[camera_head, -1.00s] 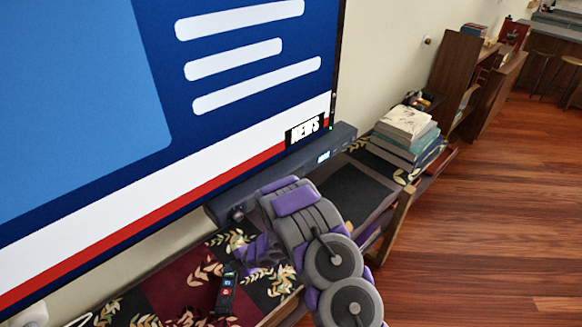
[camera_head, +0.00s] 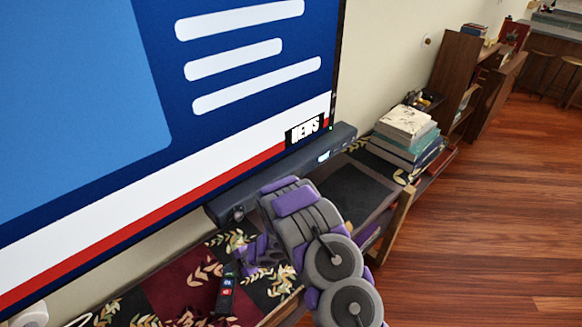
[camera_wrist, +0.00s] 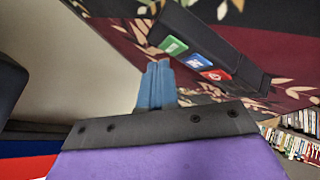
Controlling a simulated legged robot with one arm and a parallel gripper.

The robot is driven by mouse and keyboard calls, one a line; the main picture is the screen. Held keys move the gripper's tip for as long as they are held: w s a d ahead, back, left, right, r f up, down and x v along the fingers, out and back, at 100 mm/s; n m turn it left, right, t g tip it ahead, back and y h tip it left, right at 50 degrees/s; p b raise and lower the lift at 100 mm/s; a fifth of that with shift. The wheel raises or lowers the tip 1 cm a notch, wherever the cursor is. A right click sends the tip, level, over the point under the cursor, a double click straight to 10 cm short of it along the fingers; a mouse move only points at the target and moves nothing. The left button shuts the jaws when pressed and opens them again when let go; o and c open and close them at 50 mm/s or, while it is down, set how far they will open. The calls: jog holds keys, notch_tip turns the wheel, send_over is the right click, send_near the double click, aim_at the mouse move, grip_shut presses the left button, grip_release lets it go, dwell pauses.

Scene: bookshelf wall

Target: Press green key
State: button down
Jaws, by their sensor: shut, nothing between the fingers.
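In the head view the remote (camera_head: 226,294) lies on the patterned cloth, left of my gripper (camera_head: 246,262). In the wrist view my gripper (camera_wrist: 158,68) is shut and empty, its blue fingertips together just short of the green key. I cannot tell whether they touch it. In the head view my arm partly hides the fingertips, and the remote's far end is hard to make out.
A soundbar (camera_head: 285,173) lies along the wall under a large screen (camera_head: 150,110). Stacked books (camera_head: 407,135) stand farther along the low bench. The patterned cloth (camera_head: 175,285) covers the bench around the remote. Wooden floor (camera_head: 480,240) is open at right.

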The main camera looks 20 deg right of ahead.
aim_at(232, 275)
dwell(0.5)
jog(key=shift+f, duration=0.35)
jog(key=shift+f+b, duration=0.25)
jog(key=shift+b, duration=0.05)
dwell(0.4)
jog(key=shift+r+p, duration=0.4)
jog(key=shift+r, duration=0.3)
notch_tip(232, 275, up, 6)
jog(key=p, duration=0.3)
dwell(0.5)
dwell(0.8)
